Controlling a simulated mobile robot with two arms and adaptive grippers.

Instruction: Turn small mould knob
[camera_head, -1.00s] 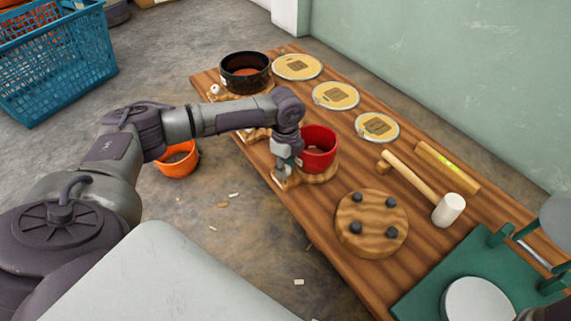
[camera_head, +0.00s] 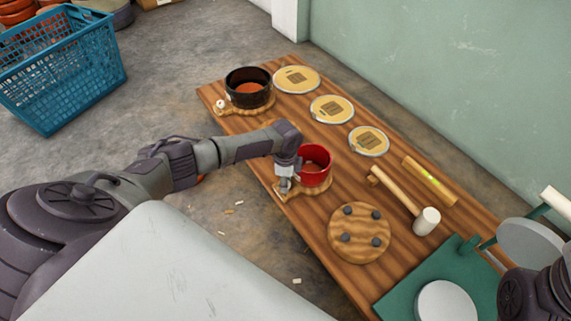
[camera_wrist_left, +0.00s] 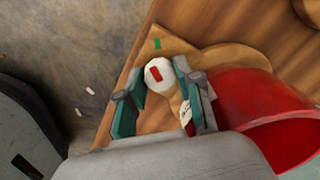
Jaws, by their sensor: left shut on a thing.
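The small mould is a red pot (camera_head: 315,168) on a wooden base (camera_head: 318,188) at the near-left edge of the bench. Its knob (camera_wrist_left: 158,73) is white with a red mark, and shows in the left wrist view at the base's narrow end. A green mark (camera_wrist_left: 157,43) is on the wood beside it. My left gripper (camera_head: 284,188) points down at this end; its fingers (camera_wrist_left: 158,90) are shut on the knob, one on each side. In the head view the gripper mostly hides the knob. My right gripper is not in view; only part of my right arm shows at lower right.
A black pot (camera_head: 249,88) stands on its own base at the far end. Several pale discs (camera_head: 332,109), a mallet (camera_head: 426,221), a level (camera_head: 430,181) and a round pegged board (camera_head: 359,250) lie on the bench (camera_head: 310,250). A green device (camera_head: 415,285) stands at right.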

